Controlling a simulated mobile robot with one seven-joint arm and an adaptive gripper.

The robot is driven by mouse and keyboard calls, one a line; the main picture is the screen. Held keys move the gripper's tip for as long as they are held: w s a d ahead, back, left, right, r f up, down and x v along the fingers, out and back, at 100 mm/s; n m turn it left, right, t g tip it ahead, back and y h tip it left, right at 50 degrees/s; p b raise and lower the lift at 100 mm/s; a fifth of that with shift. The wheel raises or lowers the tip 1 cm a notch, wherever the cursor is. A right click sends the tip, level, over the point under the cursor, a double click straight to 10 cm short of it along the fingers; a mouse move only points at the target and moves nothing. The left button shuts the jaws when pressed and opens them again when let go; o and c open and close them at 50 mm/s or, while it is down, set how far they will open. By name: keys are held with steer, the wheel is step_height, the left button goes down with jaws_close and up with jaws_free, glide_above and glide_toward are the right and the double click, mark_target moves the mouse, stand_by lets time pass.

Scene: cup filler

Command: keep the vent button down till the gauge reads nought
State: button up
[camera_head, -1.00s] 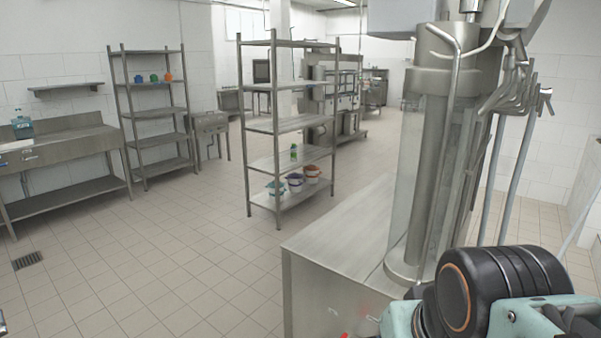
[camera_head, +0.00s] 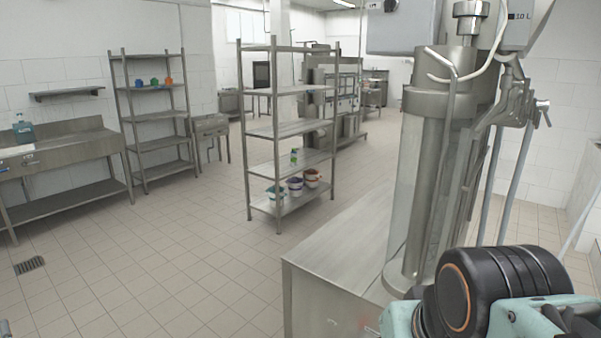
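The filler machine stands on a steel cabinet at the right, with a clear upright cylinder (camera_head: 408,190) around a steel column. A grey box (camera_head: 403,27) sits at its top, cut by the upper edge. Another box (camera_head: 522,16) at the upper right bears a small label that seems to read "10 L". I cannot make out a vent button or a gauge. A teal and black part of my arm fills the lower right corner, in front of the cylinder's base. My gripper's fingers are not in view.
The steel cabinet top (camera_head: 335,245) is bare left of the cylinder. A shelf rack (camera_head: 290,129) with several small buckets stands behind it. A sink bench (camera_head: 60,152) and another rack (camera_head: 152,115) line the left wall. The tiled floor between is clear, with a drain (camera_head: 29,265).

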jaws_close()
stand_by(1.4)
